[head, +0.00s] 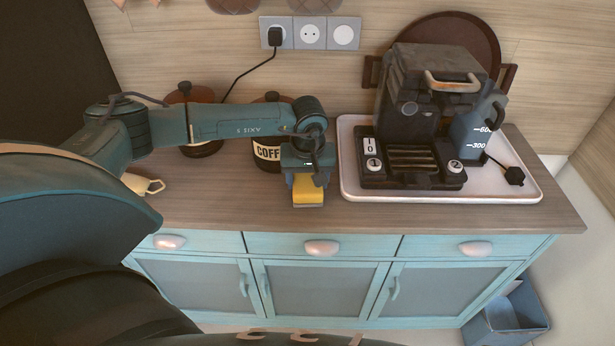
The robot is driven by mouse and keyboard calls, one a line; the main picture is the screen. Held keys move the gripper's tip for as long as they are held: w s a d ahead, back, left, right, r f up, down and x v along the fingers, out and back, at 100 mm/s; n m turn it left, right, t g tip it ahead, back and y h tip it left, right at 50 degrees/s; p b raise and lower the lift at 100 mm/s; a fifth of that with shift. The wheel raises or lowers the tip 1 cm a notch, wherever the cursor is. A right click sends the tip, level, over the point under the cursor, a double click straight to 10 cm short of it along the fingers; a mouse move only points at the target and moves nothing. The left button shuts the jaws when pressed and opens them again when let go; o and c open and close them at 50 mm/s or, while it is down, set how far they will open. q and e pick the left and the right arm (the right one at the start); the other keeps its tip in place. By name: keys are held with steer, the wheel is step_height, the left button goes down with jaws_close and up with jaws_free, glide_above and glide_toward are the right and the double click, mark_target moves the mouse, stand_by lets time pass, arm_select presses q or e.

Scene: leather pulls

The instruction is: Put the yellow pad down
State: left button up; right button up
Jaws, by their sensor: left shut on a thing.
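The yellow pad (308,190) is between the fingers of my left gripper (308,194), over the wooden counter (250,210) near its front edge. My left gripper points down and is shut on the pad. I cannot tell whether the pad touches the counter. My right gripper is not in view.
A white tray (350,187) with a dark coffee machine (420,110) and a blue-grey water tank (474,130) stands right of the gripper. A coffee canister (268,152) and another canister (205,148) stand behind my left arm. Counter left of the gripper is clear.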

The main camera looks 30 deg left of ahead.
arm_select(q)
steer(key=o, duration=0.9)
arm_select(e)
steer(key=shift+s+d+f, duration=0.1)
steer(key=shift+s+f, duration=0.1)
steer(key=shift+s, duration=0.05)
arm_select(q)
steer(key=shift+f, duration=0.15)
